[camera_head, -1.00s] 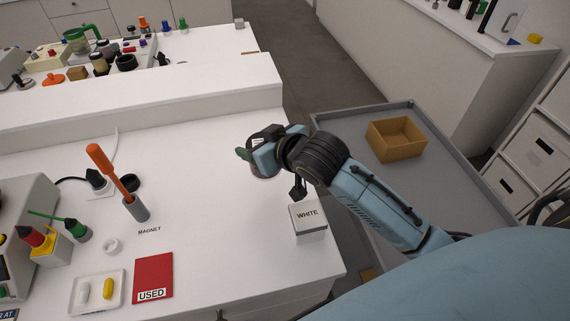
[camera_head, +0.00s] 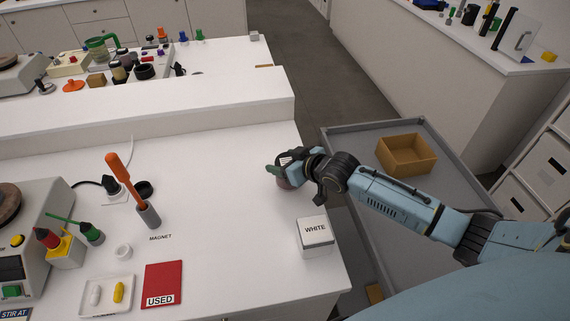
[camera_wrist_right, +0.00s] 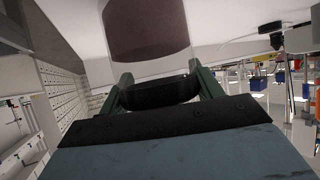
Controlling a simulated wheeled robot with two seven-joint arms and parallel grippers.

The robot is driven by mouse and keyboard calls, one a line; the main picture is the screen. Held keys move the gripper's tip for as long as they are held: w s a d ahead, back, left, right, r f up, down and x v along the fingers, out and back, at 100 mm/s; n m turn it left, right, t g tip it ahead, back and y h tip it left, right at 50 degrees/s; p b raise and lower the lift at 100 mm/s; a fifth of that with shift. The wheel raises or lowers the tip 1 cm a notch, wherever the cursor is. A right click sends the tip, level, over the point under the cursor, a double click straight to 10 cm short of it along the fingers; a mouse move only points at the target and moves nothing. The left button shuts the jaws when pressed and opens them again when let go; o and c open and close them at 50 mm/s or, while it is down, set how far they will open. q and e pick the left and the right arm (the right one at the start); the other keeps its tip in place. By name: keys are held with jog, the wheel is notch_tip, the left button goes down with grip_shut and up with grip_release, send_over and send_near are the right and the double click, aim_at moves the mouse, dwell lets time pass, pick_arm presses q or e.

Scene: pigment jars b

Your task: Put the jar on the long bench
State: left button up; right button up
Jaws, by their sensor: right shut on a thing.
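The jar (camera_head: 290,183) has dark maroon contents and is held in my right gripper (camera_head: 279,170), near the right edge of the white bench (camera_head: 215,190) in front of me. In the right wrist view the jar (camera_wrist_right: 148,28) lies beyond the green fingers of the right gripper (camera_wrist_right: 160,85), with a black lid-like part between them. The fingers are shut on it. I cannot tell the gap between jar and bench top. My left gripper is out of view. Which bench is the long one is not marked.
A box labelled WHITE (camera_head: 315,232) stands at the near right corner. A grey cart (camera_head: 340,150) with an orange-brown bin (camera_head: 407,154) is to the right. A magnet rod (camera_head: 130,180) and red USED card (camera_head: 163,285) are left. Another bench (camera_head: 430,45) stands at upper right.

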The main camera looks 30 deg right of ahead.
jog(key=shift+f, duration=0.45)
jog(key=shift+f, duration=0.1)
jog(key=o, duration=1.1)
jog(key=shift+r, duration=0.2)
jog(key=shift+s+d, duration=0.1)
jog(key=shift+s, duration=0.25)
jog(key=p+v, duration=0.1)
jog(key=v, duration=1)
jog(key=shift+d+r, duration=0.1)
jog(key=shift+r, duration=0.05)
